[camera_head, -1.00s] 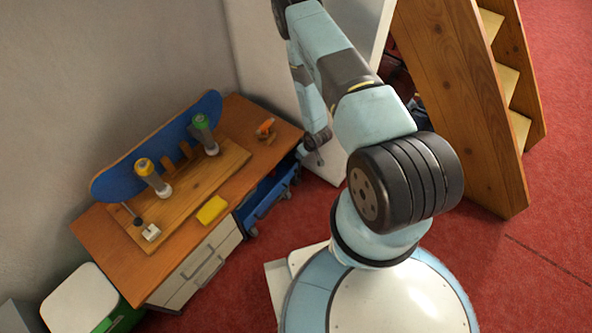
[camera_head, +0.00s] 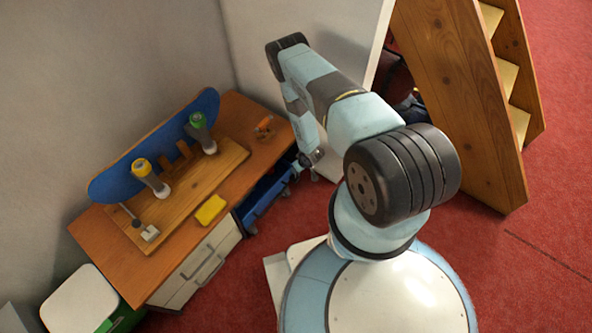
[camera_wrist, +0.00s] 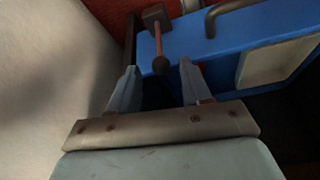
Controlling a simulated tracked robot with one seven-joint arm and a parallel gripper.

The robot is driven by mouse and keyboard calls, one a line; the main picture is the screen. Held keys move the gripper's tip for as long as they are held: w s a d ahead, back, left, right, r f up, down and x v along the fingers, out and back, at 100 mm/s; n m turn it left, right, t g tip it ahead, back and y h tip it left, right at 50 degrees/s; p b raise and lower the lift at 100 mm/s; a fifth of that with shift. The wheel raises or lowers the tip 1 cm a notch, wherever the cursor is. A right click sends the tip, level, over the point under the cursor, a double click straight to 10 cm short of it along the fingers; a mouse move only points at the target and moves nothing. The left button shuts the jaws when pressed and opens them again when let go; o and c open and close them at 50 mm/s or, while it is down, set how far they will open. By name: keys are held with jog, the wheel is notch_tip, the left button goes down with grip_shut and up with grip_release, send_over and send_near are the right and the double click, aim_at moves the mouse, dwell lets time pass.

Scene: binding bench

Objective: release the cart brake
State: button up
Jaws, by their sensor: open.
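The blue cart (camera_head: 262,202) stands under the right end of the bench in the head view. In the wrist view its blue top (camera_wrist: 235,35) fills the upper right. A brake lever (camera_wrist: 159,42) with a dark block at its base, a reddish rod and a dark round knob shows at the upper middle. My gripper (camera_wrist: 158,72) is open, with one finger on each side of the knob in the picture. I cannot tell whether it touches the knob or how deep it lies. In the head view my gripper (camera_head: 309,160) is small, beside the cart's right end.
The wooden bench (camera_head: 110,245) holds a blue skateboard deck (camera_head: 115,182), a wooden board with two upright tools, and a yellow block (camera_head: 210,210). A pale wall panel stands close behind my arm. A wooden stair (camera_head: 470,110) stands right. Red floor is clear in front.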

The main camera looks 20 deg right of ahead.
jog(key=shift+x, duration=2.3)
jog(key=shift+c, duration=0.4)
jog(key=shift+r, duration=0.1)
grip_shut()
